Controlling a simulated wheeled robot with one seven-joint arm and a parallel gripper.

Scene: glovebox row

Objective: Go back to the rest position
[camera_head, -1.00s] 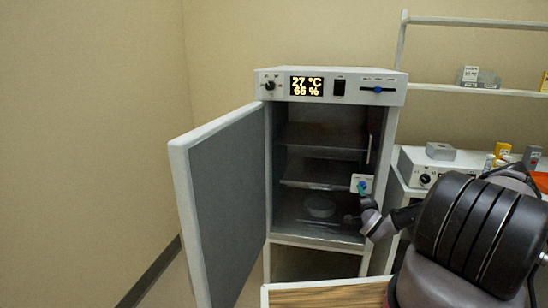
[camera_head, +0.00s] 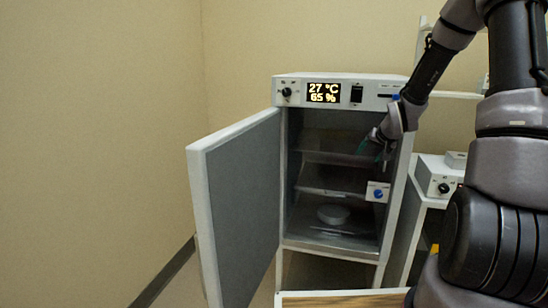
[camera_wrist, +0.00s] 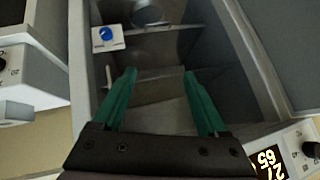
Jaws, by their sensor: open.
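My gripper (camera_head: 372,146) is at the upper right of the open cabinet (camera_head: 392,215), by its opening. In the wrist view, its two green fingers (camera_wrist: 159,74) stand apart with nothing between them, pointing into the cabinet. The blue knob on a small white box (camera_head: 378,192) is at the cabinet's right side, lower than the fingers. It also shows in the wrist view (camera_wrist: 107,37), apart from the fingers. A round pale dish (camera_head: 333,213) sits low inside the cabinet. My wrist hides part of the upper right opening.
The cabinet door (camera_head: 238,210) stands wide open to the left. Shelves (camera_head: 330,158) cross the cabinet inside. A display (camera_head: 323,93) reads 27 °C and 65 %. A white instrument (camera_head: 438,180) stands close on the right. A wooden surface (camera_head: 340,299) lies in front.

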